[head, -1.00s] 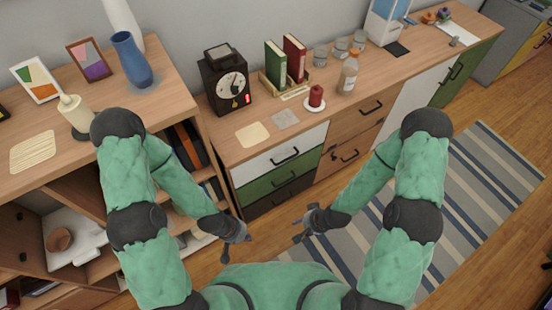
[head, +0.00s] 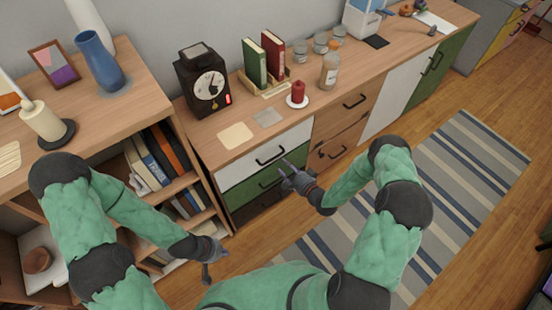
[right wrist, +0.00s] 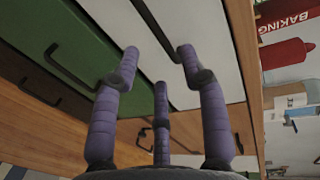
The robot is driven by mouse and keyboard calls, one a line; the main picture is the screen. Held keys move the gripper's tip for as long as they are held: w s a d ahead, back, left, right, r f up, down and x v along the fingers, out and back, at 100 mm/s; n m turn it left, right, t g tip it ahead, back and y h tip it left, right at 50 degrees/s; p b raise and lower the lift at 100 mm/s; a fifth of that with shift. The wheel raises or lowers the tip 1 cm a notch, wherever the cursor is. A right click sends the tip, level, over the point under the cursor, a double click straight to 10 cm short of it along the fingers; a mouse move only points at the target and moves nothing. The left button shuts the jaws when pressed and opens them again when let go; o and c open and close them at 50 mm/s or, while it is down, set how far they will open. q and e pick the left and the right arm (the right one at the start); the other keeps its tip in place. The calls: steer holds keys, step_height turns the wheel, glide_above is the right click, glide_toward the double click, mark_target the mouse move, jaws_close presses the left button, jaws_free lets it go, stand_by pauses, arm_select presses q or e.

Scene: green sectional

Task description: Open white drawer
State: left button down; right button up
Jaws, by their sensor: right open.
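The white drawer (head: 237,172) is the top drawer of the left stack in the wooden cabinet, and it is shut. Its black bar handle (head: 270,157) is on the front. My right gripper (head: 284,172) is open and empty, its fingers pointing at the drawer fronts just below and right of that handle. In the right wrist view the white drawer (right wrist: 208,62) lies beyond the spread purple fingers (right wrist: 155,72), its dark handle (right wrist: 154,28) near the top edge. No contact is clear. My left gripper (head: 213,258) hangs low at the left, away from the drawers; its finger opening is unclear.
A green drawer (head: 235,195) is directly below, with its own black handle (right wrist: 69,69). A wooden drawer (head: 335,115) adjoins on the right. An open shelf (head: 95,173) is at left; a striped rug (head: 455,180) covers the floor.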

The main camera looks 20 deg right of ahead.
steer(key=b+x, duration=0.1)
steer(key=x, duration=0.6)
steer(key=shift+w+a+f, duration=0.1)
steer(key=shift+w+a, duration=0.05)
steer(key=shift+w, duration=0.2)
jaws_close()
